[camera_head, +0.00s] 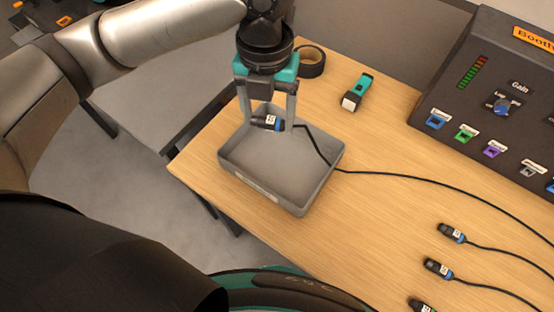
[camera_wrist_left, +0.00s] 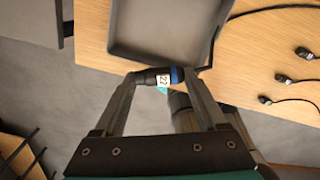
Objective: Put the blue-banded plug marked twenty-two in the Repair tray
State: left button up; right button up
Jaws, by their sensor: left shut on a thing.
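A black plug with a blue band and a white label (camera_head: 269,122) is held between the fingers of my left gripper (camera_head: 268,124). Its label reads 22 in the left wrist view (camera_wrist_left: 163,79). The gripper is shut on the plug, which lies sideways across the fingers. In the head view it appears over the grey tray (camera_head: 240,180); in the wrist view the tray (camera_wrist_left: 165,60) lies just beyond it. The tray looks empty, and its front label is too small to read. The plug's black cable runs over the tray's right rim. My right gripper is not in view.
Several other cabled plugs lie at the lower right, including one blue-banded plug (camera_head: 452,233) and another (camera_head: 438,268). A dark control box (camera_head: 480,90) with coloured sockets stands at the right. A tape roll (camera_head: 312,62) and a teal-black device (camera_head: 357,92) lie behind the tray.

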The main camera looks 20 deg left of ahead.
aim_at(271, 173)
pick_arm(q)
notch_tip(271, 173, down, 19)
jog(key=b, duration=0.5)
jog(key=shift+r, duration=0.2)
jog(key=shift+f, duration=0.1)
jog(key=shift+f, duration=0.15)
jog(key=o, duration=1.3)
notch_tip(271, 173, up, 12)
jog(key=p, duration=0.3)
jog(key=shift+p, duration=0.35)
